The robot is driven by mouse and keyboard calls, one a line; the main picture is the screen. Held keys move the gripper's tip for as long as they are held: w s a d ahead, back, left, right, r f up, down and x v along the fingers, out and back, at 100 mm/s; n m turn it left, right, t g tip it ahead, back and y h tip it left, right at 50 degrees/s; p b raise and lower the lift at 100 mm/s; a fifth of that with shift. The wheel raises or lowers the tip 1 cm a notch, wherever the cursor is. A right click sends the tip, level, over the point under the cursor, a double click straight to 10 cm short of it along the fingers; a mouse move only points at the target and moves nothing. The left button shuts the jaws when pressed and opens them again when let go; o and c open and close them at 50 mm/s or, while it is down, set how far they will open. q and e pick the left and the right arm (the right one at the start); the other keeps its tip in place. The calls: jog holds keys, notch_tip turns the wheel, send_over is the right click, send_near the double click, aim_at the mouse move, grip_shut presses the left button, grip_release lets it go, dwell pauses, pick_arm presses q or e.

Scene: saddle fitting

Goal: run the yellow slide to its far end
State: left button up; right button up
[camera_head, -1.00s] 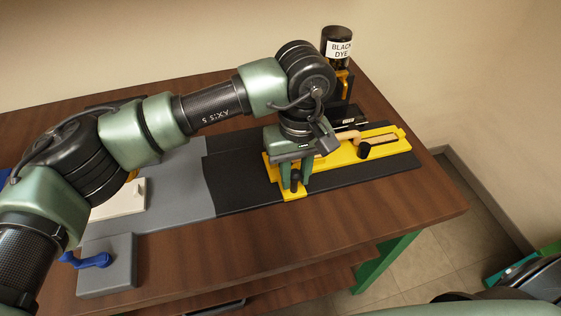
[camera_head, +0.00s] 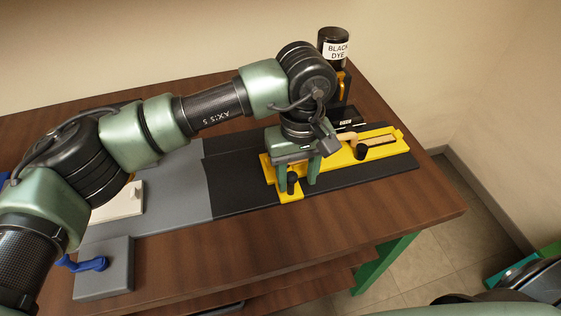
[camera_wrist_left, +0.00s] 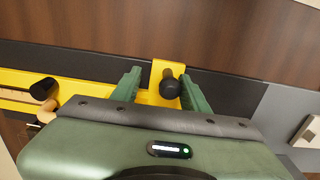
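The yellow slide fixture (camera_head: 400,146) lies on a black mat on the wooden bench, with a yellow tab (camera_head: 290,196) at its near left end. A black knob (camera_head: 292,183) stands on this tab; it also shows in the left wrist view (camera_wrist_left: 170,86). My left gripper (camera_head: 293,176) is open, its green fingers apart on either side of the knob. In the left wrist view the knob sits nearer the right finger (camera_wrist_left: 196,92), with a gap to the left one. The gripper hides part of the fixture. My right gripper is not in view.
A second black knob (camera_head: 361,152) and a pale wooden strip (camera_head: 377,141) are on the fixture. A black dye bottle (camera_head: 333,48) stands behind. A grey block (camera_head: 104,282) with a blue handle (camera_head: 85,264) is front left. Bare bench (camera_head: 330,225) lies in front of the mat.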

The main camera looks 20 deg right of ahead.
dwell(0.4)
pick_arm(q)
jog(key=shift+r, duration=0.45)
jog(key=shift+r+p, duration=0.95)
jog(key=shift+r, duration=1.6)
